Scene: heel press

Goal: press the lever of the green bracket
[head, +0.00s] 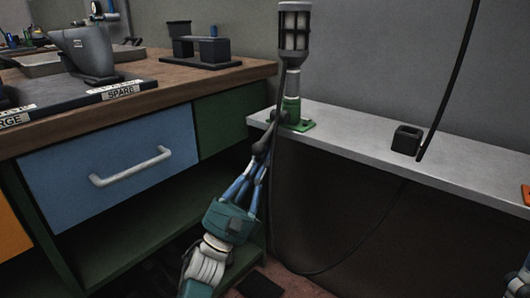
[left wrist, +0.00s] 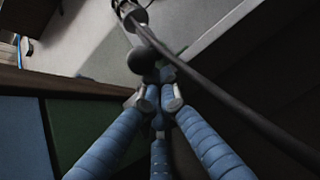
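The green bracket (head: 300,124) sits on the left end of the grey ledge and carries an upright grey lamp-like fixture (head: 294,36). A dark lever with a round knob (head: 279,115) shows at its left side. The dark ball knob (left wrist: 141,60) also shows in the left wrist view, just beyond my fingertips. My left gripper (head: 262,150) has its blue fingers drawn together, pointing up, just below the knob; whether they touch it I cannot tell. Nothing shows held in it. My right gripper (head: 517,283) is only partly in view at the lower right edge.
The grey ledge (head: 460,172) holds a black hollow block (head: 406,140) and an orange piece (head: 526,194) at the right edge. A wooden workbench (head: 170,82) with a blue drawer (head: 70,180) stands at left.

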